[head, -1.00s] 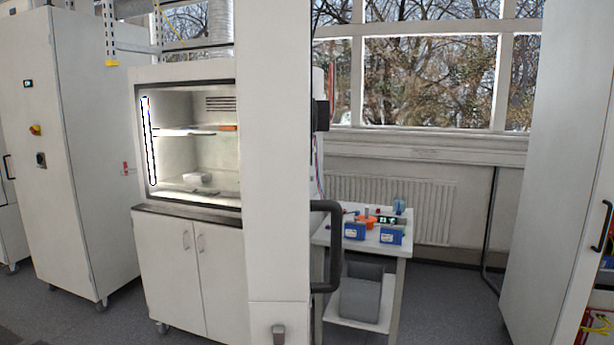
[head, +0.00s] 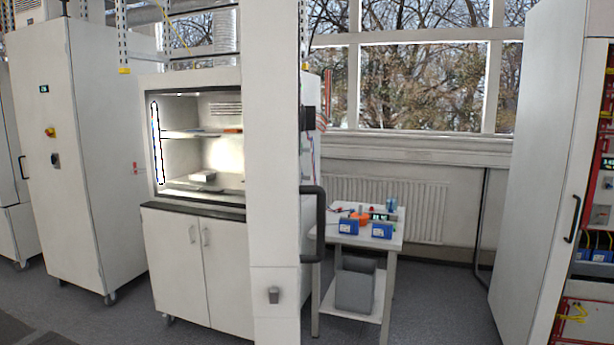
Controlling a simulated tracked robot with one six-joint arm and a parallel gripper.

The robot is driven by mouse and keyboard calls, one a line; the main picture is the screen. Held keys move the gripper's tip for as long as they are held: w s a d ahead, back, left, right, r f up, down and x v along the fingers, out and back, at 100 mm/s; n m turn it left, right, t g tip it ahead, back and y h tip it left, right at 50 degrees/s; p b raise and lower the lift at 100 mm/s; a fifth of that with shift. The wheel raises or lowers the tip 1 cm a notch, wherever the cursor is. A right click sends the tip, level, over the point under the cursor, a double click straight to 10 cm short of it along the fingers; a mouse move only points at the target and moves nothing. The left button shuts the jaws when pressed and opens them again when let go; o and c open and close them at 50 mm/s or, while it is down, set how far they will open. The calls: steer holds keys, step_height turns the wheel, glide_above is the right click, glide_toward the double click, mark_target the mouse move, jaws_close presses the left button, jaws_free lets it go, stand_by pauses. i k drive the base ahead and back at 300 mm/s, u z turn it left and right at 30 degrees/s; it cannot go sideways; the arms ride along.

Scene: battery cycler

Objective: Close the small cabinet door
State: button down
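My gripper is not in view. Several cabinet doors show, and I cannot tell for certain which is the small cabinet door. At the right, a large white panel (head: 535,180) with a black handle (head: 573,220) stands beside an exposed rack with a red frame (head: 566,325). Under the lit hood (head: 200,130), two low white doors (head: 176,270) (head: 225,280) look shut.
A small white table (head: 385,245) with blue boxes (head: 382,230) and a grey bin (head: 357,284) below stands behind the middle panel. A tall white cabinet (head: 85,170) stands at the left. Bare grey floor (head: 455,300) lies between the table and the right panel.

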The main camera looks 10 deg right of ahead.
mark_target(269, 40)
steer(key=k, duration=0.8)
steer(key=z, duration=0.5)
steer(key=i, duration=2.2)
steer(key=u, duration=0.65)
steer(key=i, duration=0.5)
steer(key=u, duration=0.35)
steer(key=k, duration=0.55)
